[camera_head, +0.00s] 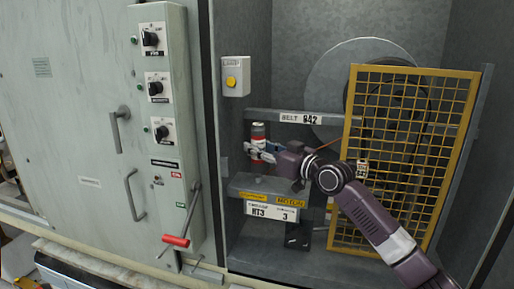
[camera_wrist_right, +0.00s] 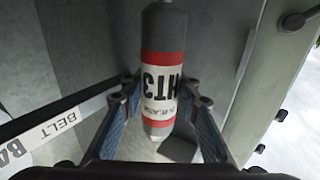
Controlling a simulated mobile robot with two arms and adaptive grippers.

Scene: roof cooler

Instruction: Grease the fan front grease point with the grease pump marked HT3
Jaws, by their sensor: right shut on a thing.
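The grease pump marked HT3 (camera_head: 258,131) is a grey cylinder with red bands, roughly upright inside the open cabinet bay. In the right wrist view the pump (camera_wrist_right: 163,60) shows its white HT3 label upside down. My right gripper (camera_head: 261,153) is shut on the pump, with one finger on each side of it; the fingers also show in the right wrist view (camera_wrist_right: 162,98). The pump is above and behind the grey motor block (camera_head: 250,186), whose placard reads HT3 and 3. I cannot make out the fan front grease point. My left gripper is not in view.
A yellow mesh guard (camera_head: 447,150) stands at the right of the bay, before a large wheel (camera_head: 350,55). A rail labelled BELT B42 (camera_head: 265,115) crosses behind. A grey control panel (camera_head: 150,92) with knobs and a red-handled lever (camera_head: 176,240) is at left.

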